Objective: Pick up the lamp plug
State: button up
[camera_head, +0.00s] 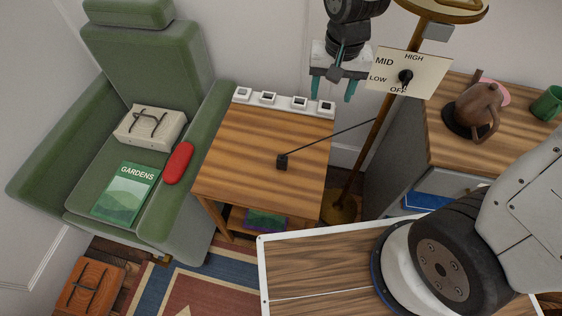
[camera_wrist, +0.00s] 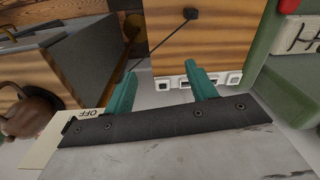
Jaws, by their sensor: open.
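The lamp plug (camera_head: 282,162) is a small black block lying on the wooden side table (camera_head: 235,170), with a thin dark cord running from it up and right toward the lamp pole (camera_head: 372,145). The plug also shows in the wrist view (camera_wrist: 190,13), near the top edge. A white power strip (camera_head: 284,101) with several sockets runs along the table's back edge; it shows in the wrist view (camera_wrist: 174,83) close to my fingertips. My gripper (camera_head: 335,88) hangs above and behind the table's back right, open and empty, with teal fingers apart. It is clear of the plug.
A sign with a dial (camera_head: 408,73) stands close right of my gripper on the lamp. A cabinet (camera_head: 440,140) at the right holds a brown teapot (camera_head: 478,108) and a green mug (camera_head: 549,104). A green armchair (camera_head: 150,60) stands left. The tabletop around the plug is clear.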

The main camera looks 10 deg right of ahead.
jog(key=w+a+f, duration=0.3)
jog(key=a+f, duration=0.3)
jog(key=f, duration=0.6)
jog(key=m, duration=0.2)
send_over(282, 158)
jog(key=shift+g, duration=0.3)
jog(key=f, duration=1)
jog(key=shift+w+d+f, duration=0.2)
jog(key=shift+w+f, duration=0.1)
jog(key=shift+f, duration=0.1)
jog(key=shift+s+a+f, duration=0.1)
jog(key=shift+f, duration=1.3)
jog(key=shift+s+a+f, duration=0.1)
jog(key=shift+f, duration=1.25)
jog(key=c, duration=1.1)
